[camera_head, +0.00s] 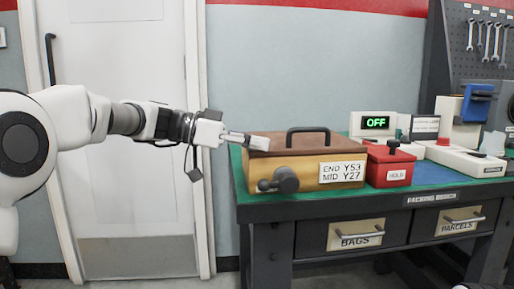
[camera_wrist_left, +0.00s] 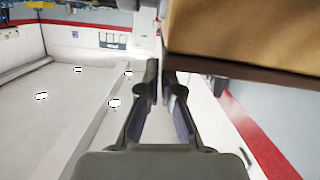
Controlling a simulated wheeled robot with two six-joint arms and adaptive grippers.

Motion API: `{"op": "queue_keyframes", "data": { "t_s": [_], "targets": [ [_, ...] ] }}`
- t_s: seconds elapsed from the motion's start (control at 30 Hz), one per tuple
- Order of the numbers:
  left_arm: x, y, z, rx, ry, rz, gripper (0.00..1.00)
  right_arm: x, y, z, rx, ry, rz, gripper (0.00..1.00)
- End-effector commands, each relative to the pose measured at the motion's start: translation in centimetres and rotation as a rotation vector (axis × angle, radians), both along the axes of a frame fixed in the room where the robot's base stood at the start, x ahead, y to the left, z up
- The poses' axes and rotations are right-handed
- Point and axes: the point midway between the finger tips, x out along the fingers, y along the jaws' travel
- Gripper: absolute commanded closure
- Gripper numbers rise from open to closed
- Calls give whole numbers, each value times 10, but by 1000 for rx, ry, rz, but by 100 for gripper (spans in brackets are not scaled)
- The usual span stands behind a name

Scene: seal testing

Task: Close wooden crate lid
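The wooden crate (camera_head: 312,177) stands at the left end of the green-topped bench, with a label and a dark round knob (camera_head: 286,180) on its front. Its brown lid (camera_head: 340,141), with a black handle (camera_head: 307,130), lies over the top; I cannot tell whether it sits fully down. My left gripper (camera_head: 247,138) is at the lid's left edge; whether it touches is unclear. In the left wrist view its fingers (camera_wrist_left: 161,72) stand a narrow gap apart with nothing between them, beside the crate's tan side and dark edge (camera_wrist_left: 240,66). My right gripper is not in view.
A red box (camera_head: 389,166) stands close to the crate's right side. More devices fill the bench's right part. Drawers (camera_head: 354,235) sit below the bench top. The floor space left of the bench is free.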

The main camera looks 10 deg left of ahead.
Motion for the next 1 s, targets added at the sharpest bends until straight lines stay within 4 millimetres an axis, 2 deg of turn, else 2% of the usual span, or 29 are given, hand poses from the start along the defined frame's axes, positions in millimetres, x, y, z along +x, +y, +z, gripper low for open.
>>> {"op": "queue_keyframes", "data": {
  "t_s": [0.03,0.47,0.57,0.7,0.9,1.0],
  "targets": [
    [0,0,-5,5,7,-2,100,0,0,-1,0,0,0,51],
    [0,0,-5,8,13,-4,100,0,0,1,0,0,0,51],
    [-1,2,10,8,10,1,100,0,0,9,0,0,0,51],
    [-3,9,49,3,0,13,100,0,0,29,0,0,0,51],
    [-21,64,59,-3,2,15,100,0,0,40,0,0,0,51],
    [-28,84,63,-2,1,15,100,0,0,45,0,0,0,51]
  ]
}}
